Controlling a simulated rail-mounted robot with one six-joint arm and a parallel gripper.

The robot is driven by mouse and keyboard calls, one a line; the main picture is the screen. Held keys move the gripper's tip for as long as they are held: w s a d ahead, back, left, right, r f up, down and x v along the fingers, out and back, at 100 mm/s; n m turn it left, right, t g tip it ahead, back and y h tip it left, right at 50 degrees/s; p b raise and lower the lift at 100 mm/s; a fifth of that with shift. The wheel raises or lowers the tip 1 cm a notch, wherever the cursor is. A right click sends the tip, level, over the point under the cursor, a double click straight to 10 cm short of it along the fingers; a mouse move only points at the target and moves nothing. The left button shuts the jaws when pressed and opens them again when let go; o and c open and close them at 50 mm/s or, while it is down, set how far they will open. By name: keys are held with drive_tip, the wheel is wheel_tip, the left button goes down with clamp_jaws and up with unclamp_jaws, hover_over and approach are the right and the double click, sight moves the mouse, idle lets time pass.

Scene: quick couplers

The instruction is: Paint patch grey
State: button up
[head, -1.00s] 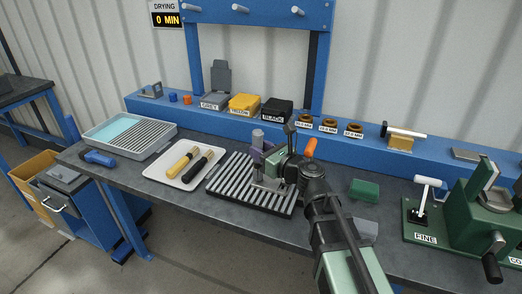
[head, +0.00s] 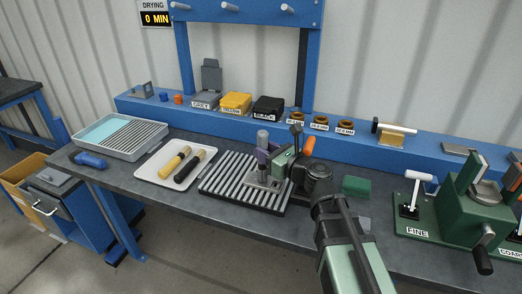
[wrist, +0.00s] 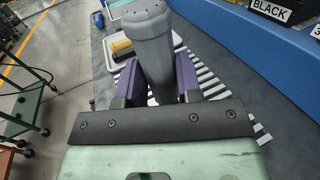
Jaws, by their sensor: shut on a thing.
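My gripper (head: 264,153) is over the slatted rack (head: 222,184), its purple fingers shut on a grey rounded cylinder (head: 262,136). The cylinder also shows upright between the fingers (wrist: 158,82) in the wrist view (wrist: 150,40). A flat metal part (head: 262,181) is just below the fingers at the rack; I cannot tell whether it joins the cylinder or touches the slats. The GREY pot (head: 206,98) on the blue shelf has its lid raised. The yellow-handled brush (head: 174,163) and black-handled brush (head: 189,167) lie on a white tray (head: 150,176).
The yellow pot (head: 236,101) and BLACK pot (head: 269,105) appear shut. A bin with blue liquid and a grille (head: 130,130) stands left, near a blue tool (head: 90,160). A green block (head: 356,186) and the green FINE machine (head: 440,215) are right. The DRYING display (head: 155,18) reads 0 MIN.

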idle(0.3)
drive_tip(key=shift+s+d+f, duration=0.1)
drive_tip(key=shift+s+d, duration=0.1)
drive_tip(key=shift+d, duration=0.25)
drive_tip(key=shift+s+d+f, duration=0.1)
drive_tip(key=shift+s+d, duration=0.05)
drive_tip(key=shift+d, duration=0.25)
drive_tip(key=shift+a, duration=0.1)
drive_tip(key=shift+w+a+r, duration=0.1)
drive_tip(key=shift+w+a, duration=0.2)
drive_tip(key=shift+a, duration=0.35)
drive_tip(key=shift+w+a+r, duration=0.1)
drive_tip(key=shift+w+a, duration=0.15)
drive_tip(key=shift+a, duration=0.35)
drive_tip(key=shift+w+a+f, duration=0.1)
drive_tip(key=shift+w+a, duration=0.15)
drive_tip(key=shift+a, duration=0.4)
drive_tip(key=shift+w+a+f, duration=0.1)
drive_tip(key=shift+w+a, duration=0.1)
drive_tip(key=shift+a, duration=0.45)
